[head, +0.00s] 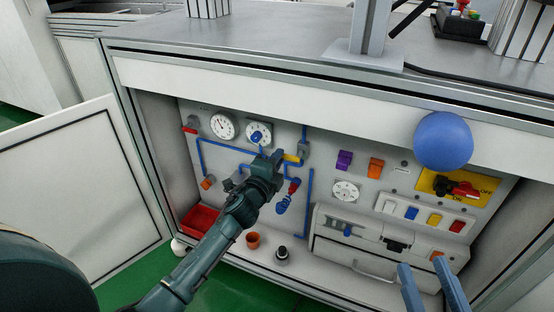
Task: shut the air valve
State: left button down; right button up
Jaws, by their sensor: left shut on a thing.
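My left gripper (276,158) reaches into the open cabinet and is shut on the yellow lever (291,158) of a valve on the blue air line. The lever sticks out to the right of the jaws, toward a grey valve body (303,150). The jaws hide part of the lever. My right gripper (431,287) is at the lower right, in front of the cabinet, with its two blue fingers apart and nothing between them.
Gauges (222,125) and blue pipes (310,190) surround the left gripper. A red-handled part (294,187) hangs just below it. The open door (75,195) stands at left.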

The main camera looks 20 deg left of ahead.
pick_arm(q)
jog(key=shift+f, duration=0.1)
dwell(0.3)
jog(key=c, duration=1.4)
grip_release()
jog(key=shift+c, duration=0.2)
jog(key=s+p, duration=0.3)
jog(key=s, duration=1)
jog(key=shift+a, duration=0.2)
jog(key=shift+s, duration=0.2)
